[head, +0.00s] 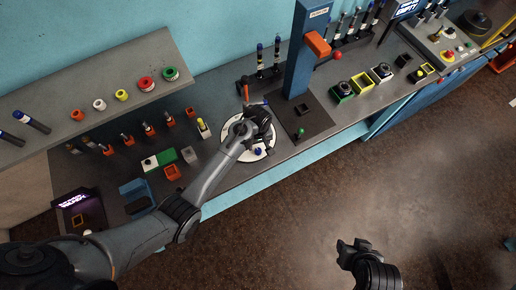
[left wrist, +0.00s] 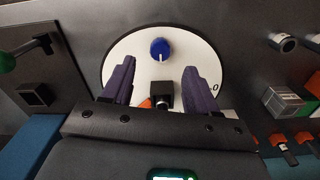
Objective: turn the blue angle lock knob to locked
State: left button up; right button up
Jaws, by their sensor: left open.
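The blue angle lock knob (head: 257,151) sits on a round white dial plate (head: 234,150) on the workbench. In the left wrist view the knob (left wrist: 160,47) shows near the top of the white plate (left wrist: 125,50), with a pale mark on its lower side. My left gripper (head: 262,118) is over the plate. In the left wrist view its two dark fingers (left wrist: 158,68) are apart, with the knob just beyond the tips. A dark square block (left wrist: 162,94) shows between the fingers. My right gripper (head: 352,246) hangs over the floor, away from the bench; its opening is unclear.
A blue post (head: 300,60) with an orange lever (head: 317,44) stands right of the plate. A small green-topped lever (head: 300,132) is close by. Coloured rings, fittings and small boxes lie to the left. The floor in front is clear.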

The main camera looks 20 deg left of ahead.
aim_at(258, 150)
pick_arm(q)
jog(key=shift+f, duration=3.05)
jog(key=c, duration=1)
jog(key=shift+c, duration=0.2)
